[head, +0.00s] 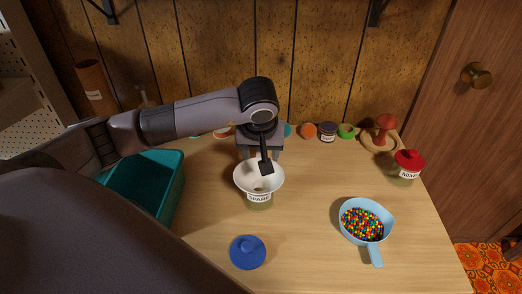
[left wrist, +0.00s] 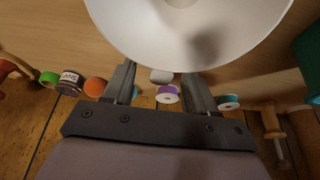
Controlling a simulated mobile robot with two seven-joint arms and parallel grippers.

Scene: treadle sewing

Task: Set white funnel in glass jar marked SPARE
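The white funnel (head: 246,178) sits over the mouth of the glass jar marked SPARE (head: 259,198), wide end up and roughly level. The bowl hides the spout and the jar's rim. My left gripper (head: 264,163) is at the funnel's far side, with a dark finger over the back of the bowl. In the left wrist view the funnel (left wrist: 190,35) fills the top, just past the fingertips. The fingers of my left gripper (left wrist: 160,78) stand apart there, with nothing held between them. My right gripper is not in view.
A blue lid (head: 248,252) lies in front of the jar. A light-blue scoop (head: 375,255) of coloured beads is at the right, with a red-lidded jar (head: 408,165) behind it. A teal bin (head: 175,185) is at the left. Spools and small jars line the back.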

